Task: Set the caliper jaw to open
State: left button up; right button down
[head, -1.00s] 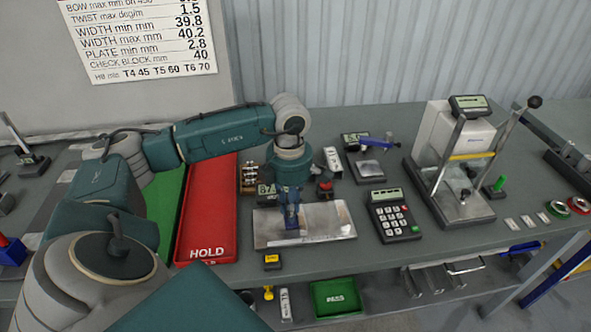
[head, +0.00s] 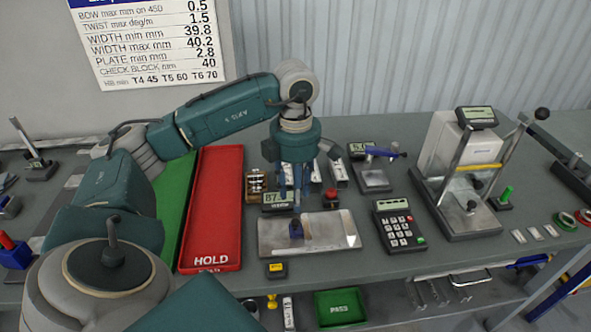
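A small blue upright piece (head: 296,229) stands on a flat silvery plate (head: 335,228) in the middle of the table. A digital readout (head: 278,198) showing a number that begins with 87 sits just behind the plate. I cannot tell for certain which of these parts is the caliper jaw. My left gripper (head: 295,195) points down above the readout and the plate's back edge. Its fingers look spread and empty, clear of the blue piece. A second small instrument (head: 374,180) with a display and a blue lever stands to the right. My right gripper is not in view.
A red HOLD tray (head: 213,215) and a green tray (head: 174,203) lie left. A keypad (head: 398,226) and a tall tester (head: 470,215) stand right. A red-topped button (head: 331,198) is close to my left gripper. A yellow-faced block (head: 276,269) is at the front edge.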

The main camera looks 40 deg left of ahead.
pick_arm(q)
jog(key=shift+r, duration=1.8)
